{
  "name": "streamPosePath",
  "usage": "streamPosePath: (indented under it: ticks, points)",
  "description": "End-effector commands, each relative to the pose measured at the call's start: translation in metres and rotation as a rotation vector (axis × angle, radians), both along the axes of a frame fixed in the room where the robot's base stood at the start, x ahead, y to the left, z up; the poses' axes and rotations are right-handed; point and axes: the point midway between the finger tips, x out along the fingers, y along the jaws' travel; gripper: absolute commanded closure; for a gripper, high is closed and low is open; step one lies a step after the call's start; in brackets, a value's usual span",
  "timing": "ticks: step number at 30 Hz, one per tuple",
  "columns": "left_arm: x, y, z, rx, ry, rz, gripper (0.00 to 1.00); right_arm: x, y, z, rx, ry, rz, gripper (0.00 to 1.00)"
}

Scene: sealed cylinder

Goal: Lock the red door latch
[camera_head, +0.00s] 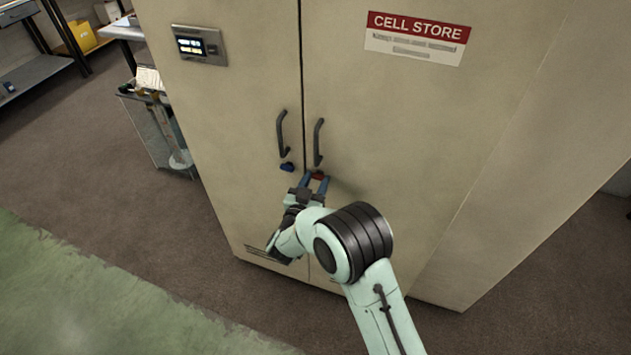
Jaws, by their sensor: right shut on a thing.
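The red latch (318,175) is on the right door of the beige cabinet (400,130), just below that door's dark handle (318,143). My right gripper (315,180) is at the latch, its fingers shut on it and partly hiding it. The latch's exact angle is too small to tell. A blue latch (287,167) sits on the left door, below the left handle (283,135), apart from my gripper. Both cabinet doors look shut. My left gripper is not in view.
A display panel (199,45) is on the left door and a red and white "CELL STORE" sign (418,38) is on the right door. A small cart (160,125) stands left of the cabinet. The floor in front is clear.

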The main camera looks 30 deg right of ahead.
Motion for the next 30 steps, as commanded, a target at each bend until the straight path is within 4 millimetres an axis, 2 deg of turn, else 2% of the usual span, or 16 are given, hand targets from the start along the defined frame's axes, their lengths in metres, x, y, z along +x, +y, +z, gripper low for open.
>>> streamPosePath:
  ticks: [2, 3, 5, 17, 20, 30]
  points:
    - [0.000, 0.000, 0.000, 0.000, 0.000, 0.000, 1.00, 0.000, 0.000, 0.000, -0.003, 0.002, 0.000, 0.88]
    - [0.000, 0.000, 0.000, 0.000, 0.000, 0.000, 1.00, 0.000, 0.000, 0.000, -0.003, 0.002, 0.000, 0.51]
    - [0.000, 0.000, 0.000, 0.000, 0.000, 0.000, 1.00, 0.000, 0.000, 0.000, -0.003, 0.002, 0.000, 0.32]
    - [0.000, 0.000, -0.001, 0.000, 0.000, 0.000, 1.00, -0.004, 0.005, -0.001, 0.000, 0.001, 0.001, 0.32]
    - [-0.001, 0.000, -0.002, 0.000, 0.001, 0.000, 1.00, -0.013, 0.017, -0.001, 0.000, 0.001, 0.003, 0.32]
    - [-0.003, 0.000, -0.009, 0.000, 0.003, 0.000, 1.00, -0.062, 0.074, -0.001, 0.000, 0.002, 0.005, 0.32]
